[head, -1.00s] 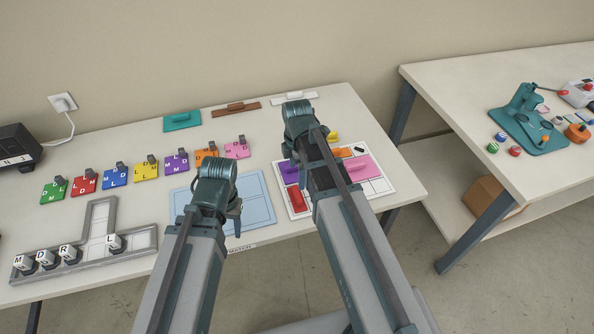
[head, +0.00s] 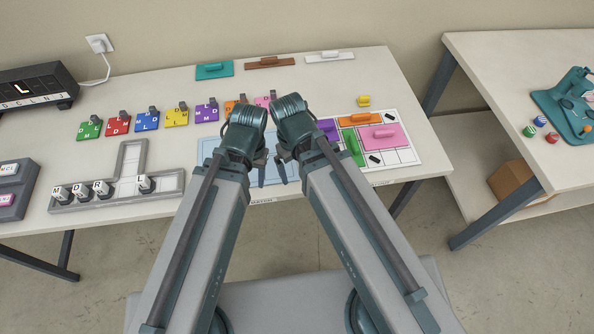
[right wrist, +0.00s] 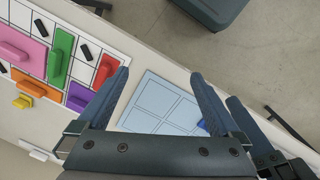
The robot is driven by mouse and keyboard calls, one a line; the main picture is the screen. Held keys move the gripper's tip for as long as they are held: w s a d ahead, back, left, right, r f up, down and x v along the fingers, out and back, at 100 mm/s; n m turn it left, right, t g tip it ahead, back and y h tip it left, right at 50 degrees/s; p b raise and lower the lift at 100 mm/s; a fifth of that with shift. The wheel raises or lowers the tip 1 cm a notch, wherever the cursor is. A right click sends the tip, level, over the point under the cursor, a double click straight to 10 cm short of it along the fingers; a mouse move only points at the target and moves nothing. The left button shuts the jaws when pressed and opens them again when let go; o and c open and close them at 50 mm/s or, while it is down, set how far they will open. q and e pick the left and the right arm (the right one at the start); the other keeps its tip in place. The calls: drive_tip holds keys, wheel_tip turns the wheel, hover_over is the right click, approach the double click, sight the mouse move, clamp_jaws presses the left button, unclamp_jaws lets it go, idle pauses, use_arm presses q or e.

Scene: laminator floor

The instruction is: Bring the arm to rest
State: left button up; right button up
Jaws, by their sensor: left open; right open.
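My left arm reaches up from the bottom in the head view, and its gripper (head: 256,174) hangs over the pale blue four-panel mat (head: 208,148). My right gripper (head: 282,168) is close beside it, to the right, near the mat's right part. In the head view both grippers are partly hidden by their own wrists. In the right wrist view, my right gripper (right wrist: 163,84) has its two fingers wide apart, with nothing between them but the mat (right wrist: 150,92) below. Part of my left gripper (right wrist: 245,125) shows at the right there.
The white grid board (head: 405,155) with coloured blocks lies right of the mat. A second table (head: 500,80) stands at right.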

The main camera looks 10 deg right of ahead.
drive_tip(key=shift+s+a+m, duration=0.3)
drive_tip(key=shift+s+m, duration=0.4)
drive_tip(key=shift+m, duration=0.1)
drive_tip(key=shift+c, duration=0.2)
idle(0.7)
